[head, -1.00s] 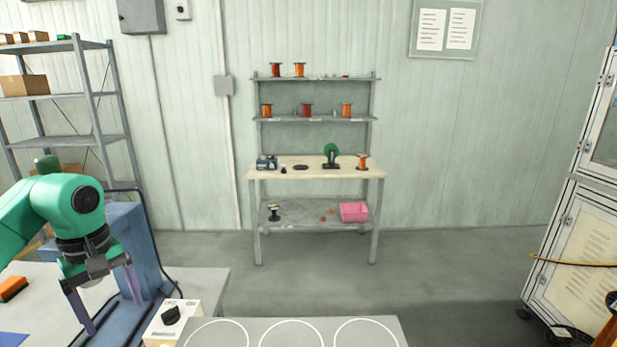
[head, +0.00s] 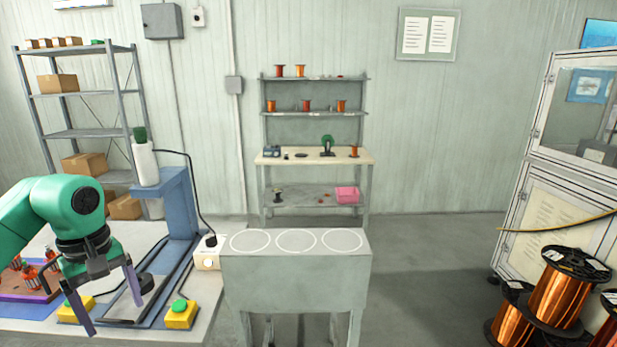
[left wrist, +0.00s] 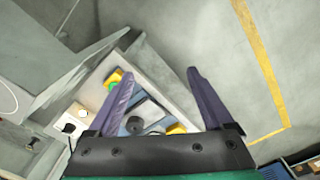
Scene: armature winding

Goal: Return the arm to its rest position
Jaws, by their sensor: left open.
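My left arm, green with a dark wrist, comes in from the left in the head view. Its gripper (head: 108,298) is open, with two purple fingers spread and pointing down above the left worktable. Nothing is between the fingers. In the left wrist view the same gripper (left wrist: 160,98) is open and empty, with the worktable and a green button on a yellow box (left wrist: 114,80) beyond and below it. My right gripper is not in view.
A blue press stand (head: 178,210) rises behind the gripper. Yellow button boxes (head: 181,316) and a tray (head: 25,283) lie on the table. A grey stand with white circles (head: 295,270) is to the right. Copper wire spools (head: 560,295) stand far right. Floor between is clear.

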